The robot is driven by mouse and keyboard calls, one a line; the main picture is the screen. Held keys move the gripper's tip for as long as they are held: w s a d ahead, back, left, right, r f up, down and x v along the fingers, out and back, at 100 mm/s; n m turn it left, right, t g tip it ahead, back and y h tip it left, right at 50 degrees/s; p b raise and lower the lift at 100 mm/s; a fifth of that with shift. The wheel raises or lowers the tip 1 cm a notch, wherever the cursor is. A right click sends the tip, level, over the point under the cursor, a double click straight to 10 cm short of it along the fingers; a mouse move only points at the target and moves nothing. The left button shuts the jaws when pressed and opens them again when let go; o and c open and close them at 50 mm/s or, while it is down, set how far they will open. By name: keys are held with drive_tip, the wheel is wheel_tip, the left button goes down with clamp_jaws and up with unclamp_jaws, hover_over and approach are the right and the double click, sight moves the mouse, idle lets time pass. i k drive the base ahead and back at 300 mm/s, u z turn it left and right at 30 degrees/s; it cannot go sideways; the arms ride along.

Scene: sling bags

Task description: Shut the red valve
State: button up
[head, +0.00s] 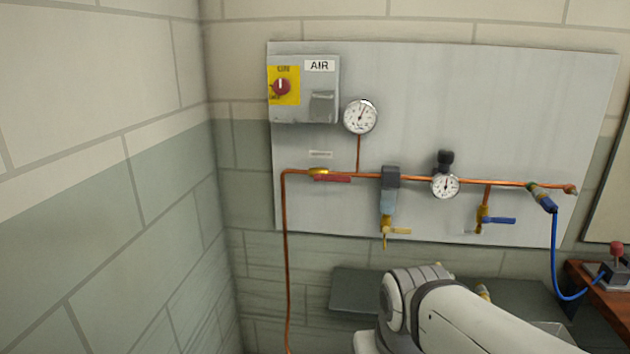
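The red valve is a brass body (318,171) on the copper pipe, left of centre on the grey wall panel. Its long red handle (333,179) lies along the pipe, pointing right. A small label plate (320,154) is just above it. My white arm shows at the bottom, below the panel and to the right of the valve, apart from it. My gripper cannot be seen.
A grey AIR box (322,98) with a red rotary switch (281,87), a round gauge (360,117), a filter (388,200), a regulator gauge (445,186) and a blue-handled valve (497,220) share the panel (500,100). A blue hose (556,255) hangs right. A brick wall (110,180) stands left.

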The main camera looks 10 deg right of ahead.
sight(318, 177)
drive_tip(key=u, duration=0.4)
drive_tip(key=k, duration=0.45)
drive_tip(key=u, duration=0.75)
drive_tip(key=k, duration=0.95)
drive_tip(key=u, duration=0.55)
drive_tip(key=i, duration=1.05)
drive_tip(key=z, duration=1.05)
drive_tip(key=i, duration=1.35)
drive_tip(key=z, duration=1)
drive_tip(key=k, duration=0.7)
drive_tip(key=z, duration=0.25)
drive_tip(key=i, duration=0.65)
drive_tip(key=u, duration=0.05)
